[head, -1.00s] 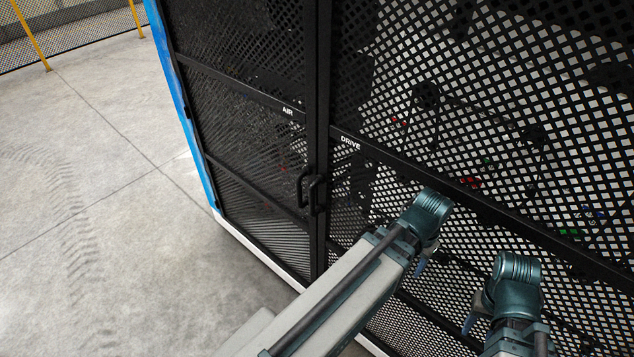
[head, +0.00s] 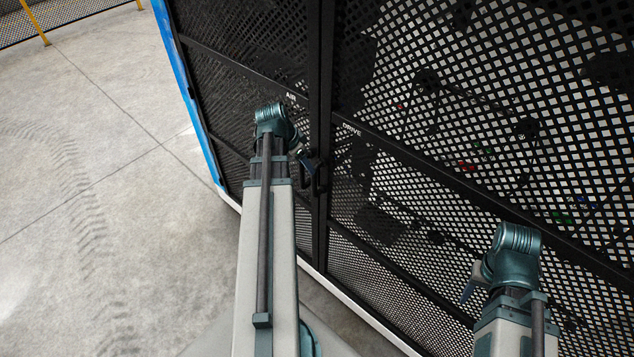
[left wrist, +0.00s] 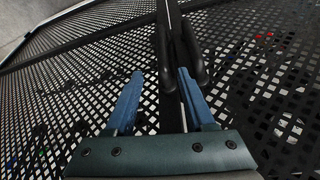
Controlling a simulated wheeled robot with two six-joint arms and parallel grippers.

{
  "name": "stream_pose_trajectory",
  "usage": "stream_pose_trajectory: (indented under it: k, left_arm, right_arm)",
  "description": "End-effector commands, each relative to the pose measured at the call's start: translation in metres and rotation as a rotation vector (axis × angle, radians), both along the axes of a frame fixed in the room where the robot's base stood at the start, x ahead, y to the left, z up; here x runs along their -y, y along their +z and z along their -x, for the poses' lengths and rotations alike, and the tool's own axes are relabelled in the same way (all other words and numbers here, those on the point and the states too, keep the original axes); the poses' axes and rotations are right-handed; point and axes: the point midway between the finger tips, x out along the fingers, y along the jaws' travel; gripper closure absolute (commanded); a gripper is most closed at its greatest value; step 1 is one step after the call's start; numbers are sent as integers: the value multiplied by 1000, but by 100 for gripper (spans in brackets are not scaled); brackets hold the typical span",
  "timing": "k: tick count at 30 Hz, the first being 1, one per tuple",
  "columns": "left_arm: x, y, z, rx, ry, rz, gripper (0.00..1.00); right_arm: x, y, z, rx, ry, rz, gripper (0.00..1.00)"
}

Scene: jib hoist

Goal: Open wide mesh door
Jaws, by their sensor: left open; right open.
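The wide mesh door (head: 450,130), marked DRIVE, is the right-hand panel of a black mesh enclosure and looks closed against the narrower door marked AIR (head: 235,100). Two black pull handles stand side by side at the seam. The right handle (head: 319,178) is on the DRIVE side; the left handle is partly hidden by my left gripper in the head view. In the left wrist view, my left gripper (left wrist: 160,74) is open, its fingers pointing at the handles (left wrist: 192,55), with nothing visibly clamped. My right gripper (head: 473,285) is low in front of the DRIVE door, mostly hidden by its wrist.
A blue edge (head: 182,85) runs down the enclosure's left side and a pale sill (head: 345,300) runs along its base. The concrete floor (head: 80,190) to the left is clear. A yellow post (head: 35,22) and mesh fence stand far left.

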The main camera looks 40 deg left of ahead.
Motion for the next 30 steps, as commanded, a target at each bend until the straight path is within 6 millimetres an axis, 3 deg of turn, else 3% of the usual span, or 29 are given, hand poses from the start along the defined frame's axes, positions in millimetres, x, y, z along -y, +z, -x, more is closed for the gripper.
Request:
stream_pose_trajectory:
  k: [14,30]
  left_arm:
    - [-4,-12,-2,5,-4,-4,45]
    - [1,-81,-29,5,-3,-4,45]
  right_arm:
    - [0,-12,0,0,2,0,50]
    - [0,-82,0,-1,11,2,50]
